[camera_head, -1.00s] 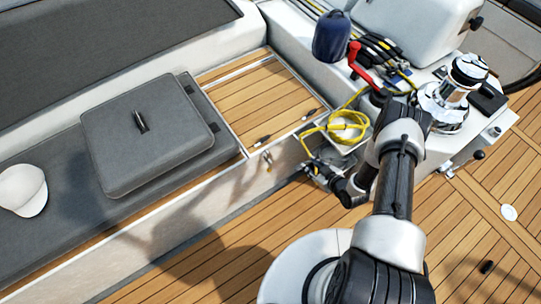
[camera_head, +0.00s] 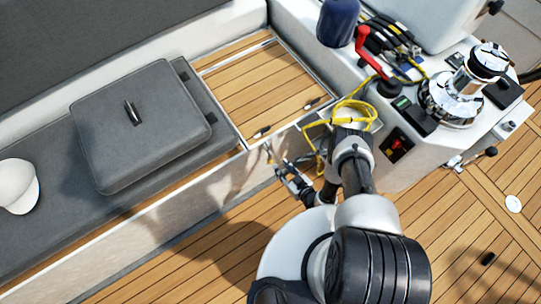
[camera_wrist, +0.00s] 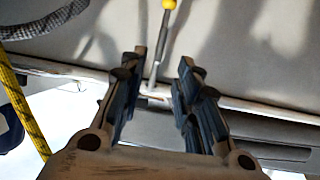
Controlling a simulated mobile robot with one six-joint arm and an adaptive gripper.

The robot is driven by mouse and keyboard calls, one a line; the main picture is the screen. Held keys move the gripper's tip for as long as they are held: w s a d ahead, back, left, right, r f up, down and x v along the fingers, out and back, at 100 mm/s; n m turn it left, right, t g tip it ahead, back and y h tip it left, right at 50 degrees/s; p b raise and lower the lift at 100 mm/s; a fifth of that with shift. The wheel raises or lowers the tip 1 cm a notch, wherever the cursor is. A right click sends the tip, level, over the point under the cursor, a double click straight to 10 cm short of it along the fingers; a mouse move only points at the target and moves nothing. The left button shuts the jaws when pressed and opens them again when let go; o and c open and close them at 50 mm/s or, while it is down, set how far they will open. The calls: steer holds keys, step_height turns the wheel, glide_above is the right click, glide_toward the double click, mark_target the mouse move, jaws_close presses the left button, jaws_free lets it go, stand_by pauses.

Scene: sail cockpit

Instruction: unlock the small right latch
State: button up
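A small metal latch with a yellow tip (camera_head: 268,154) sits on the pale front wall of the bench, below the wooden lid. In the wrist view, a slim metal lever with a yellow end (camera_wrist: 160,45) shows beyond and between my fingers, probably the same latch. My gripper (camera_head: 285,168) is just right of and below it in the head view. In the wrist view my gripper (camera_wrist: 158,85) is open, with nothing between its fingers. Two dark fittings, a left one (camera_head: 262,132) and a right one (camera_head: 311,103), lie by the lid's front edge.
A yellow rope coil (camera_head: 352,113) hangs close to my arm on the right; yellow rope (camera_wrist: 22,105) also shows at left in the wrist view. A red-handled crank (camera_head: 372,55) and a chrome winch (camera_head: 455,95) stand on the right. A grey cushion (camera_head: 140,125) lies left.

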mark_target(272, 157)
steer(key=b+x, duration=0.3)
steer(key=x, duration=0.7)
steer(key=shift+w+a, duration=0.15)
jaws_close()
stand_by(0.4)
